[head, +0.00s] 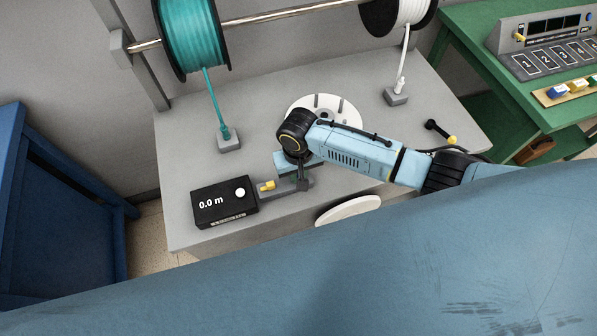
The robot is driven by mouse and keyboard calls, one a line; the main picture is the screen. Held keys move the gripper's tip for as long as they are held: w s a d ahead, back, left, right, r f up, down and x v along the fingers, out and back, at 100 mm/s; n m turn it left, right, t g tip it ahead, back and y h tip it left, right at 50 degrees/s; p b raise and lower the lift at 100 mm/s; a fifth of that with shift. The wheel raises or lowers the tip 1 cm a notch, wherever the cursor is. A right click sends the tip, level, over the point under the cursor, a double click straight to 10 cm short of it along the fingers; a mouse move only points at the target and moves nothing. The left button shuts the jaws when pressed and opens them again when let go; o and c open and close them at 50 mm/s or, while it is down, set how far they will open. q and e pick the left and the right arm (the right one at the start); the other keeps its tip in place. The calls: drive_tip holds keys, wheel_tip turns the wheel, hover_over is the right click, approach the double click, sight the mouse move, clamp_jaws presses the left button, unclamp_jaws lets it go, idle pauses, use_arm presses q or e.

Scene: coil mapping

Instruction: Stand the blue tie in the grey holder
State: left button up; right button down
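A small blue piece (557,91), which may be the blue tie, lies in a pale wooden tray (546,99) on the green table at the right. I cannot tell for sure which thing is the grey holder. A small grey block (229,143) has the teal cable's end in it, and another grey block (396,97) has the white cable's end. My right gripper (302,180) points down over the bench beside the black meter, far from the tray. Its fingers are mostly hidden, so its opening is unclear. My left gripper is out of view.
The meter (224,203) reads 0.0 m, with a yellow-tipped part (267,186) beside it. A white disc with pegs (318,101) is behind my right arm. Teal (192,35) and white (410,12) spools hang on a rod. A numbered grey panel (537,65) stands behind the tray.

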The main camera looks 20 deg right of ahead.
drive_tip(key=shift+s+f, duration=0.1)
idle(0.3)
drive_tip(key=c, duration=1.3)
unclamp_jaws()
drive_tip(key=shift+c, duration=0.2)
wheel_tip(320, 180, up, 13)
drive_tip(key=p, duration=0.1)
drive_tip(key=shift+r+p, duration=0.2)
drive_tip(key=shift+p, duration=0.1)
